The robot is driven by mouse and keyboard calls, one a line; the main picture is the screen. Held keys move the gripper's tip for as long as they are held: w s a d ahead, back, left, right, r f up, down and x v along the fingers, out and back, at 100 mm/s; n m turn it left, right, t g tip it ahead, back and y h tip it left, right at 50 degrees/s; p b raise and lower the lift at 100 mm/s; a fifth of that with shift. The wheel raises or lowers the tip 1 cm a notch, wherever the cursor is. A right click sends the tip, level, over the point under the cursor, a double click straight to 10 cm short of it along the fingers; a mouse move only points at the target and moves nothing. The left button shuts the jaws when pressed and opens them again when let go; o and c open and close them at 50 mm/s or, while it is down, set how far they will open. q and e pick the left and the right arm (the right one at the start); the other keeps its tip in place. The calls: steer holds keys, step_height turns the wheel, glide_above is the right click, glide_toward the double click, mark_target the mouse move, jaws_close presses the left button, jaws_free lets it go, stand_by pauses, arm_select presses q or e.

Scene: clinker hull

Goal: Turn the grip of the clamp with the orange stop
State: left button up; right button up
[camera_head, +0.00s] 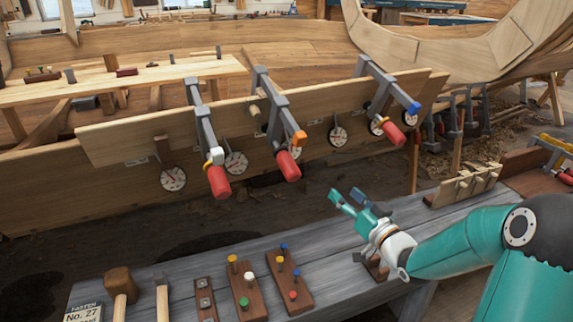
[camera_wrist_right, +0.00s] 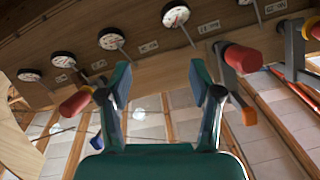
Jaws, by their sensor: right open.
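Three clamps with red grips hang along the plank in the head view. The clamp with the orange stop (camera_head: 299,138) is the middle one, and its red grip (camera_head: 288,166) points down toward the bench. In the right wrist view its grip (camera_wrist_right: 243,58) and orange stop (camera_wrist_right: 243,110) are right of the fingers. My right gripper (camera_head: 345,198) is open and empty, below and to the right of that grip and apart from it. Its two fingers (camera_wrist_right: 162,85) stand apart in the right wrist view. My left gripper is not in view.
The white-stop clamp's grip (camera_head: 219,182) hangs at left and the blue-stop clamp's grip (camera_head: 394,133) at right. Round dials (camera_head: 337,136) line the planks. The grey bench (camera_head: 335,235) holds a mallet (camera_head: 120,285) and boards with coloured pegs (camera_head: 247,290). Space before the middle grip looks clear.

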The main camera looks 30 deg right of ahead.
steer(key=d+n+g+h, duration=0.1)
steer(key=h, duration=0.1)
steer(key=n+p, duration=0.2)
steer(key=n, duration=0.2)
glide_toward(288, 167)
steer(key=w+d+f, duration=0.1)
steer(key=x, duration=1.1)
steer(key=shift+w+d+f, duration=0.1)
steer(key=shift+w+f, duration=0.05)
steer(key=shift+f, duration=0.25)
